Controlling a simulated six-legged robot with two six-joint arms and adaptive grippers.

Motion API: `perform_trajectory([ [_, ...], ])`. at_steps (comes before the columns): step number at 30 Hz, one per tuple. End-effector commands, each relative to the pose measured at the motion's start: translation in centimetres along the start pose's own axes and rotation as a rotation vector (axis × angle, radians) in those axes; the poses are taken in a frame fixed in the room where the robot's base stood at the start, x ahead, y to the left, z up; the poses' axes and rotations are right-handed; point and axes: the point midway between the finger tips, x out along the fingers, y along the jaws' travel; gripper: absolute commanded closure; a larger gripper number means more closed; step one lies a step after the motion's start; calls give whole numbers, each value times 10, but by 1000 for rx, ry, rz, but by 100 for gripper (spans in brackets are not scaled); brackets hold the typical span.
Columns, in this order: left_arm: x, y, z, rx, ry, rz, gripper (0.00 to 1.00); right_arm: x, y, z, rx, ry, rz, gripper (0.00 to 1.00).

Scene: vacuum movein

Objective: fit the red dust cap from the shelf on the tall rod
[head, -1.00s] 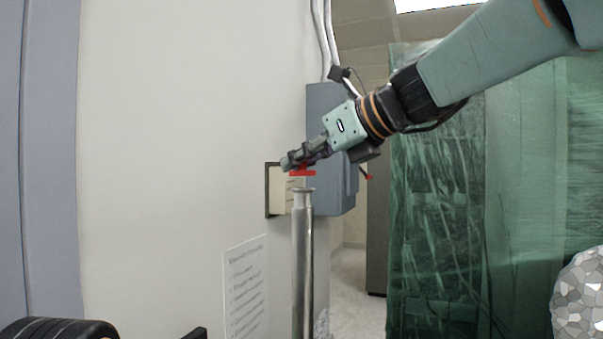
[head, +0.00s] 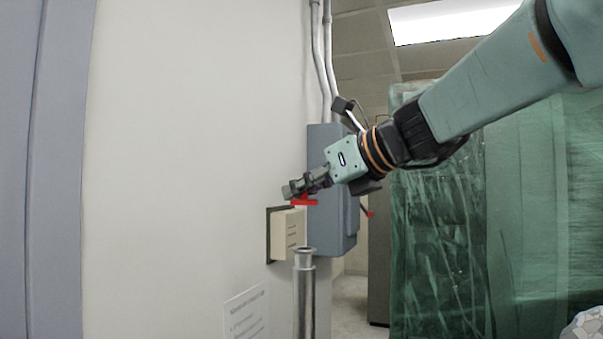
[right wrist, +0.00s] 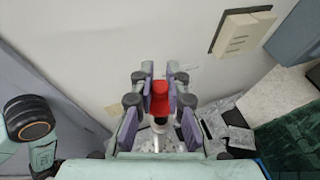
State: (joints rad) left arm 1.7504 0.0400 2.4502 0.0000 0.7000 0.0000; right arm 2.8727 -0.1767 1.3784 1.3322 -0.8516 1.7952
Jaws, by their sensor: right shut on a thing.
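The red dust cap (head: 304,202) is held in my right gripper (head: 297,188), with its flat rim below the fingers. In the right wrist view the cap (right wrist: 160,97) sits between the two fingers. The tall rod (head: 304,290) is a grey metal post standing upright with a flanged top. In the head view the cap appears above the rod's top, with a clear gap between them. Their depth alignment is hard to judge. In the wrist view the rod (right wrist: 159,126) is partly hidden behind the cap and fingers. My left gripper does not show.
A grey wall box (head: 333,190) with pipes and a beige wall unit (head: 288,235) are behind the gripper. A paper notice (head: 246,312) hangs on the white wall at left. Green sheeting (head: 440,230) covers the right side.

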Motion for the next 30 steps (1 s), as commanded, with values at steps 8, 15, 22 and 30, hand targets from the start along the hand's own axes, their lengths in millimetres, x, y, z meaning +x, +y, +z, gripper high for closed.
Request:
perform_trajectory([
  [8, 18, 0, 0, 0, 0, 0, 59, 6, 0, -16, -1, -1, 1, 100],
  [15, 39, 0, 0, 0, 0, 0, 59, 13, 0, -35, -2, -1, 1, 100],
  [22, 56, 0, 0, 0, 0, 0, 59, 19, 0, -51, -1, 0, 1, 100],
  [30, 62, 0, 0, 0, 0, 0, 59, 22, 0, -59, -2, -1, 1, 100],
])
